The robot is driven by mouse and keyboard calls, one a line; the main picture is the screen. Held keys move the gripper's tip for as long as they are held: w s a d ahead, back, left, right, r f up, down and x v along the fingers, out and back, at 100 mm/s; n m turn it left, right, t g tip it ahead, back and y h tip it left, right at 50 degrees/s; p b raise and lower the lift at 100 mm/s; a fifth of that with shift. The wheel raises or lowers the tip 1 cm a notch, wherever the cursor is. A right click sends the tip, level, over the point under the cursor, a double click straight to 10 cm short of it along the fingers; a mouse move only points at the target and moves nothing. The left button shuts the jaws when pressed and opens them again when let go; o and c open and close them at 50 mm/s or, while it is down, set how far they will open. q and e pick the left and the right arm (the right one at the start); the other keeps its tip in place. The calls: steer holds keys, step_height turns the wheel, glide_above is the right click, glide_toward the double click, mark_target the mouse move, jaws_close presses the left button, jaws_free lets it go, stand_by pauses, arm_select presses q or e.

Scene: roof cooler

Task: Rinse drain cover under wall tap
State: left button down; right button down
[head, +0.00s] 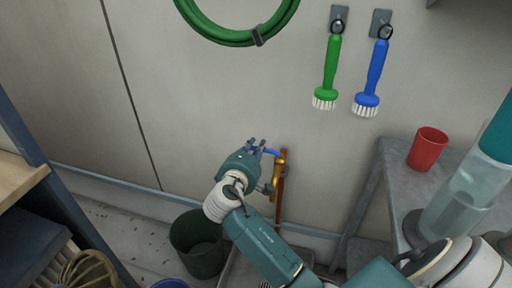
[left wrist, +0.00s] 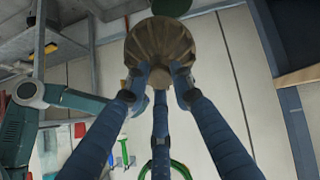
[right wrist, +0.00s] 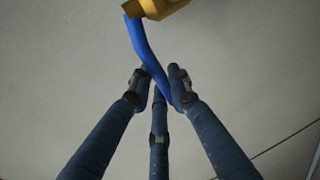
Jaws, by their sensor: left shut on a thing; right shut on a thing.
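My right gripper (head: 258,149) reaches the wall tap (head: 279,160). The tap is brass, on a copper pipe, with a blue lever (head: 268,151). In the right wrist view my right gripper (right wrist: 158,88) is shut on the blue lever (right wrist: 147,55), below the brass tap body (right wrist: 160,8). My left gripper (left wrist: 160,80) is shut on the brown ribbed drain cover (left wrist: 160,45). A brown ribbed round thing at the head view's lower left (head: 88,270) looks like the same cover. My left gripper is hidden there. No water stream shows.
A dark green bucket (head: 197,250) stands on the floor left of the tap. A grey table (head: 400,180) with a red cup (head: 428,149) is at right. Shelving (head: 20,180) stands at left. A green hose (head: 235,36), green brush (head: 331,70) and blue brush (head: 375,75) hang above.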

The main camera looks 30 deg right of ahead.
arm_select(q)
step_height(320, 180, up, 3)
steer(key=p, duration=0.3)
steer(key=shift+r, duration=0.1)
arm_select(e)
steer(key=shift+s+a+r+n+t+y, duration=0.25)
steer(key=shift+s+n+t+y, duration=0.15)
steer(key=shift+n+t+y, duration=0.2)
arm_select(q)
steer(key=shift+r+p, duration=0.5)
steer(key=shift+p, duration=0.05)
arm_select(e)
steer(key=shift+s+a+f+n+t+y, duration=0.15)
steer(key=shift+a+f+n+t+y, duration=0.15)
steer(key=shift+f+n+t+y, duration=0.15)
steer(key=shift+r, duration=0.1)
steer(key=c, duration=1.6)
jaws_free()
steer(key=shift+c, duration=0.2)
steer(key=v, duration=1.2)
steer(key=shift+r, duration=0.1)
